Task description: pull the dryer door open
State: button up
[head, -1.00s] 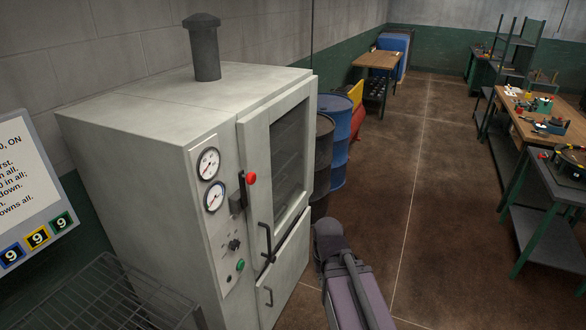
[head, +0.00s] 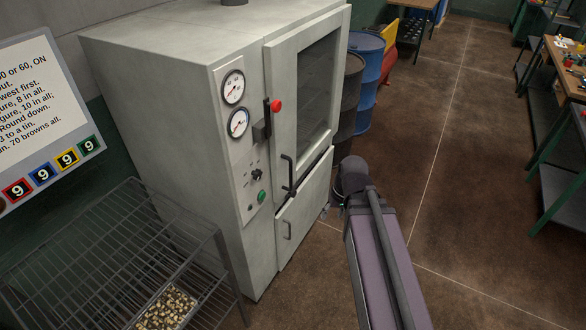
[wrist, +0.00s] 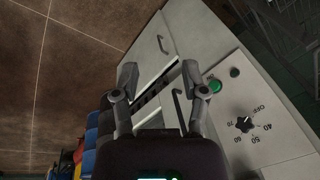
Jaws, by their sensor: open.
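The dryer is a pale grey cabinet (head: 165,95) in the head view. Its upper door (head: 283,75) has a dark window and looks shut. A dark bar handle (head: 289,172) is near the door's lower left; it also shows in the wrist view (wrist: 178,107). A red-knobbed latch (head: 275,105) is beside the door. My gripper (wrist: 158,74) is open and empty in the wrist view, its fingers facing the dryer front. The door handle lies between the fingers in that picture, nearer the right one; contact cannot be told. In the head view my arm mostly hides the gripper.
A lower panel (head: 305,215) has its own small handle (head: 287,230). A wire rack (head: 108,245) with a tray of small pieces (head: 165,308) stands at front left. Drums (head: 366,75) stand beyond the dryer. Workbenches (head: 565,130) line the right; the floor between is clear.

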jog(key=w+a+f+n+t+y+b, duration=0.2)
jog(key=w+a+f+n+y+b, duration=0.1)
jog(key=w+f+b, duration=0.25)
jog(key=n+t+y+b, duration=0.4)
jog(key=t+y+b, duration=0.5)
jog(key=b, duration=1.1)
send_near(291, 169)
jog(key=s+d+t+h, duration=0.1)
jog(key=s+d, duration=0.1)
jog(key=shift+s+d+f, duration=0.1)
jog(key=shift+s+f, duration=0.15)
jog(key=shift+f, duration=0.05)
jog(key=shift+w, duration=0.1)
jog(key=x, duration=1.3)
jog(key=shift+w+a+f, duration=0.15)
jog(key=shift+w+a, duration=0.05)
jog(key=shift+a, duration=0.1)
grip_shut()
